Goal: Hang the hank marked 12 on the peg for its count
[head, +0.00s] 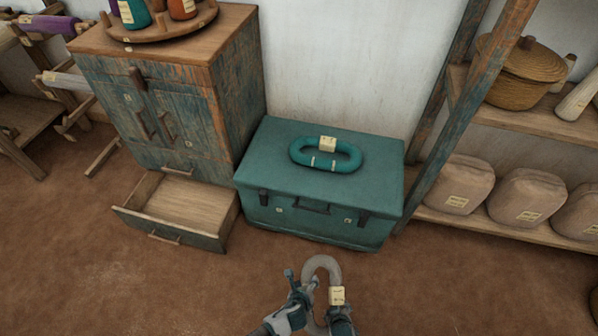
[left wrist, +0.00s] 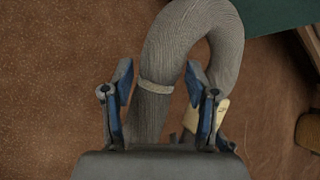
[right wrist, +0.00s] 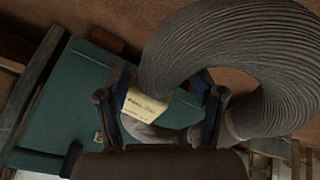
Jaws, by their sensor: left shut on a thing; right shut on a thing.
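A grey ring-shaped hank (head: 322,264) with a cream tag (head: 337,296) is held low in front of the teal trunk. My left gripper (head: 304,296) is shut on one side of it; the left wrist view shows the ribbed yarn (left wrist: 185,40) and a pale tie between the fingers. My right gripper (head: 340,318) is shut on the other side, by the tag (right wrist: 145,104), whose print I cannot read surely. A teal hank (head: 310,162) with a cream tag lies on the trunk lid. I cannot make out a count peg in these views.
The closed teal trunk (head: 273,184) stands against the wall. A worn cabinet (head: 238,100) to its left has an open, empty drawer (head: 182,200) jutting out. Shelves (head: 455,222) on the right hold wrapped bundles and a lidded basket (head: 525,75). The earthen floor in front is clear.

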